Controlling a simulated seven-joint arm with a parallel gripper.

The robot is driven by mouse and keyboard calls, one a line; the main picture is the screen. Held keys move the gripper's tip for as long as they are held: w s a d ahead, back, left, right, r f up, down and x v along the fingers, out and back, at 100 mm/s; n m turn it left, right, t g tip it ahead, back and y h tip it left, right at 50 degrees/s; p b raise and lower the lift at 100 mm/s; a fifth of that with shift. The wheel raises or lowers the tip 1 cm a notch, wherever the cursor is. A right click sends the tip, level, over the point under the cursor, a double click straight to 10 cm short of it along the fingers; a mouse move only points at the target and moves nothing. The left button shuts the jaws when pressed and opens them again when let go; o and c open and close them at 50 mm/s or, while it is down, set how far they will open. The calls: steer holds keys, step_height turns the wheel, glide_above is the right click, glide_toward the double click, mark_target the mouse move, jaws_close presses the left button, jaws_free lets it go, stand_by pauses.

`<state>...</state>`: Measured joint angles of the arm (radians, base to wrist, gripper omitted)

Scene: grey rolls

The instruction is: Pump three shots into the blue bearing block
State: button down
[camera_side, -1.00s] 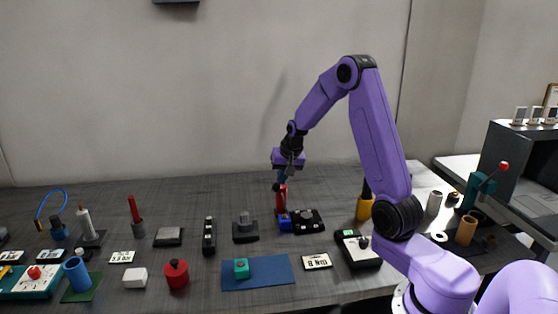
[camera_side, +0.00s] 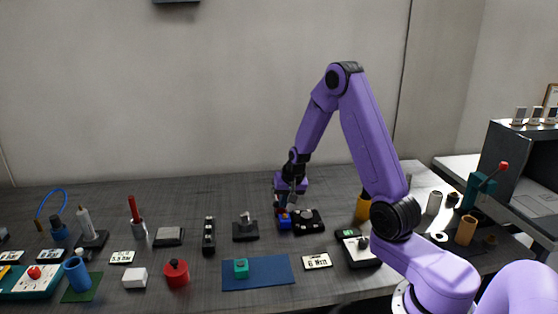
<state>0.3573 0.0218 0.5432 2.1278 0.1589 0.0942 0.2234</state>
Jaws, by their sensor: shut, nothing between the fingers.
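The small blue block (camera_side: 285,222), which I take to be the blue bearing block, sits on the grey table just right of centre. A red upright thing, perhaps the pump, stands at its back left; only a little of its red shows now behind my fingers. My gripper (camera_side: 283,206) points down, shut and empty, right over the red thing and just above the blue block. I cannot tell from this view whether the fingertips touch the red thing.
A black device with round parts (camera_side: 308,221) stands close right of the blue block. A dark stand (camera_side: 245,228) is to the left. A blue mat (camera_side: 268,271) with a teal block (camera_side: 241,268) lies in front.

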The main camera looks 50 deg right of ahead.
steer(key=shift+s, duration=0.1)
stand_by(0.4)
steer(key=s+a+r, duration=0.3)
steer(key=s+r, duration=0.5)
steer(key=r, duration=0.1)
steer(key=shift+s+a, duration=0.2)
steer(key=shift+a, duration=0.15)
stand_by(0.3)
